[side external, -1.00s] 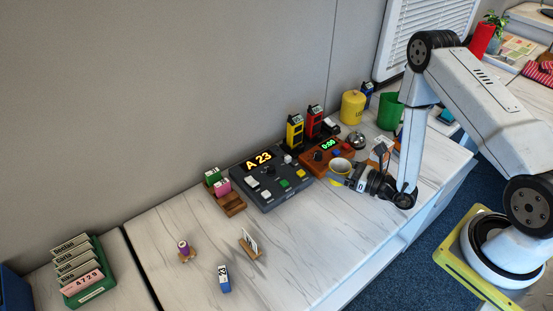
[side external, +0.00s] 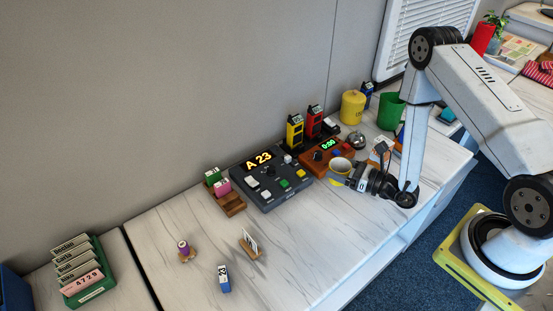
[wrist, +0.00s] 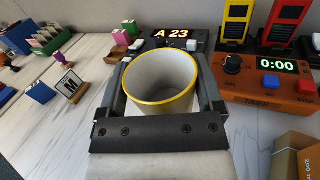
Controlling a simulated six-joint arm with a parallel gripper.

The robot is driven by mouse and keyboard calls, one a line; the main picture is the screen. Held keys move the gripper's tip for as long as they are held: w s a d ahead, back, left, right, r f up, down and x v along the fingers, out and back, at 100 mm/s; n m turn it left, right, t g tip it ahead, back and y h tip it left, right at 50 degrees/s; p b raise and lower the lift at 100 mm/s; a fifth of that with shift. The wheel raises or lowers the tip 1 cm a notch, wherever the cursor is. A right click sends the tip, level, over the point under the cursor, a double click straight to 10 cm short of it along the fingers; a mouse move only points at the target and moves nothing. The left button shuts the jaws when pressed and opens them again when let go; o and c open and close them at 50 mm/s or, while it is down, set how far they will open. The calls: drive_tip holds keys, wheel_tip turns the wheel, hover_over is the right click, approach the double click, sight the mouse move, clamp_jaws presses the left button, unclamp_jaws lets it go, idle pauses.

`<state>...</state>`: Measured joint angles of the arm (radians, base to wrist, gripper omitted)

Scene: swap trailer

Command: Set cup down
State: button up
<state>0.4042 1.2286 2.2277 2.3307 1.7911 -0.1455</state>
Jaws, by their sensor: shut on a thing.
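A white cup with a yellow rim (wrist: 162,85) sits upright between the fingers of my gripper (wrist: 163,95) in the wrist view, and its open mouth shows. In the side external view the cup (side external: 340,165) is at the front of my gripper (side external: 349,177), low over the white marble-patterned counter (side external: 190,225). The gripper is shut on the cup. The cup looks empty. The gripper hides its lower part, and I cannot tell whether its base touches the counter.
A dark console reading "A 23" (side external: 285,182) stands left of the cup. An orange timer box reading "0:00" (side external: 318,160) is close behind it. A small card stand (side external: 251,243) and a blue block (side external: 224,279) stand farther left. The front counter has clear room.

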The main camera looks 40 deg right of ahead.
drive_tip(key=s+a+r+n+g+y, duration=0.2)
drive_tip(key=s+a+n+g+y, duration=0.5)
drive_tip(key=s, duration=0.4)
drive_tip(key=s+a+r+n+g+y, duration=0.2)
drive_tip(key=s+a+n+g+y, duration=0.25)
drive_tip(key=s+a+g, duration=0.5)
drive_tip(key=shift+w+a+f+t+h, duration=0.1)
drive_tip(key=shift+w+a+f+t, duration=0.55)
drive_tip(key=shift+w+f, duration=1.05)
drive_tip(key=shift+w+a+f+t+h, duration=0.1)
drive_tip(key=shift+w+a+f+t, duration=0.3)
drive_tip(key=shift+w+a+f, duration=0.9)
drive_tip(key=shift+w+a+f+t+h, duration=0.1)
drive_tip(key=shift+w+a+f+t, duration=0.35)
drive_tip(key=shift+w+f, duration=1.65)
drive_tip(key=shift+w, duration=0.15)
drive_tip(key=shift+w+f, duration=0.1)
drive_tip(key=shift+f, duration=1.6)
drive_tip(key=shift+f, duration=0.1)
